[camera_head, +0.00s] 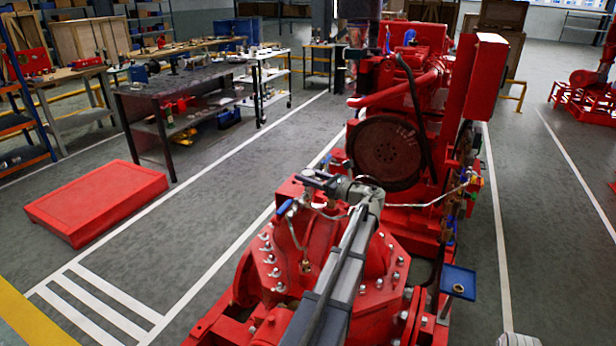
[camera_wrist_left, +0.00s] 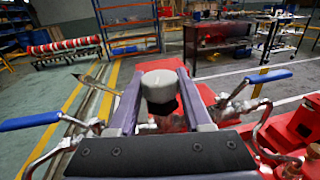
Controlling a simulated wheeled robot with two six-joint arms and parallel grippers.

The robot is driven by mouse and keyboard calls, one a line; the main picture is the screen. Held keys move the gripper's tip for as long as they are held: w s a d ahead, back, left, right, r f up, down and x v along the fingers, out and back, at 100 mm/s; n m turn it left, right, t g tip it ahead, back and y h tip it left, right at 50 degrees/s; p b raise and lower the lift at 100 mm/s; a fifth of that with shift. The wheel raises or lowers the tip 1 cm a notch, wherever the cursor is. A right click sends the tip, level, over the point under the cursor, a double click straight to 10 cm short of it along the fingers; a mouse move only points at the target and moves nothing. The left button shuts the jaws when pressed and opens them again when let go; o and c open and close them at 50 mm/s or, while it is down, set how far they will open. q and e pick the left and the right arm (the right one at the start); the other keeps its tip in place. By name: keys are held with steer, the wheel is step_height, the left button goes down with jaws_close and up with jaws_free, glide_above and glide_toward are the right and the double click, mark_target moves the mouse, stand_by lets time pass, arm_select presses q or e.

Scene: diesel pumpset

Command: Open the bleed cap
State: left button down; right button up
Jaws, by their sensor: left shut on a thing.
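In the left wrist view, the bleed cap (camera_wrist_left: 158,84), a pale grey round cap with a darker lower part, sits between the two fingers of my left gripper (camera_wrist_left: 157,90). The gripper is shut on it. In the head view my left gripper (camera_head: 316,181) is above the red pump casing (camera_head: 375,298), near the pipework at its top. The cap cannot be made out there, hidden by the gripper.
Blue valve levers flank the gripper, one at left (camera_wrist_left: 30,121) and one at right (camera_wrist_left: 268,76), with thin metal pipes close by. The red engine with its round flywheel cover (camera_head: 385,152) stands beyond. A small blue tray (camera_head: 458,282) is at right.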

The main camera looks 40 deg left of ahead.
arm_select(q)
steer(key=n+g, duration=0.1)
steer(key=g, duration=0.1)
steer(key=n+g+h, duration=0.1)
steer(key=n+g, duration=0.1)
steer(key=shift+w+g, duration=0.2)
steer(key=shift+g, duration=0.2)
steer(key=shift+s+n+g+h, duration=0.15)
steer(key=shift+n+g+h, duration=0.75)
steer(key=shift+g, duration=0.4)
steer(key=shift+n, duration=0.3)
steer(key=shift+c, duration=1.7)
jaws_free()
steer(key=v, duration=0.7)
steer(key=shift+w+d, duration=0.2)
steer(key=shift+d, duration=0.15)
steer(key=shift+f, duration=0.1)
